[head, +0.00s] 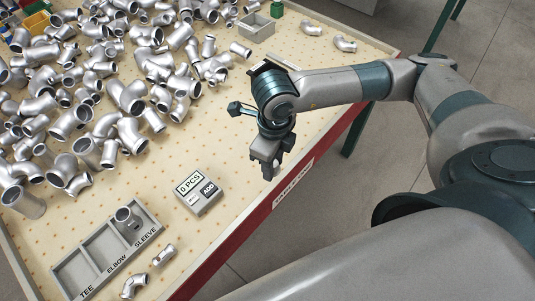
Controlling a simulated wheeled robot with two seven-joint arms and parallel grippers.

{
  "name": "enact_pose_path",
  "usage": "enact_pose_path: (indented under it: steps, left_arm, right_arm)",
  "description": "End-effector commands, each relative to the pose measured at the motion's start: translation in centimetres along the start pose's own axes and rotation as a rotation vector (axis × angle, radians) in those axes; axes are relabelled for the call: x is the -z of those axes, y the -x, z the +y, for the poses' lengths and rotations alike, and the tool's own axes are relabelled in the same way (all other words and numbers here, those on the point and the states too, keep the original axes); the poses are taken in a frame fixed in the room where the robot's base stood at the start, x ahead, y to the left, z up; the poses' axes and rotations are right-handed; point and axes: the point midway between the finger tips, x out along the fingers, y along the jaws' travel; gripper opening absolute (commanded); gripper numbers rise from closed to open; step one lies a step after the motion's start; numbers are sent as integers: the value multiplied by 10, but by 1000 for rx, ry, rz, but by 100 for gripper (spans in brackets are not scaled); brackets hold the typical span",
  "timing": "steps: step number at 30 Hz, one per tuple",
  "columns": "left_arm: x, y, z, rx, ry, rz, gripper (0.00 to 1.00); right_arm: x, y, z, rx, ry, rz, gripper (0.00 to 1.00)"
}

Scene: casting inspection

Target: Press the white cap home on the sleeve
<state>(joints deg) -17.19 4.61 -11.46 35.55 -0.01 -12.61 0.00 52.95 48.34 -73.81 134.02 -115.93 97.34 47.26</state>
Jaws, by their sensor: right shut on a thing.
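A grey metal sleeve (128,218) is in the SLEEVE compartment of the grey three-part tray (91,240), at the lower left of the table. It looks upright or slightly tilted. I cannot make out a white cap on it or anywhere else. My right gripper (269,174) points down over the table near its red front edge, to the right of and away from the sleeve. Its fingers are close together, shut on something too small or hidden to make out. My left gripper is not in view.
A grey counter box (197,194) reading "0 PCS" lies between the tray and my right gripper. Many loose metal fittings (110,95) cover the left and back. Two small fittings lie in front of the tray. A grey bin (256,28) stands at the back.

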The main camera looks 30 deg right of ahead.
Motion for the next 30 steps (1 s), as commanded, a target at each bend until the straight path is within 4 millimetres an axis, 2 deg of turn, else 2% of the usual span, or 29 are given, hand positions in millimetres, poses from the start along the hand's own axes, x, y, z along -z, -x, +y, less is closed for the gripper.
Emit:
enact_pose_path:
  steps: [14, 19, 23, 30]
  left_arm:
    - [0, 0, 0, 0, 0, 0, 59]
    - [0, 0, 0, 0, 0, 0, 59]
    - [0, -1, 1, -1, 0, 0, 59]
    - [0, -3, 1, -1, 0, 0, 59]
  right_arm:
    - [-1, 0, 0, 0, 5, -1, 12]
    - [-2, 2, -1, 1, 65, -1, 12]
    - [-6, 6, -2, 1, 180, -2, 12]
    - [-14, 18, -6, 1, 552, -2, 12]
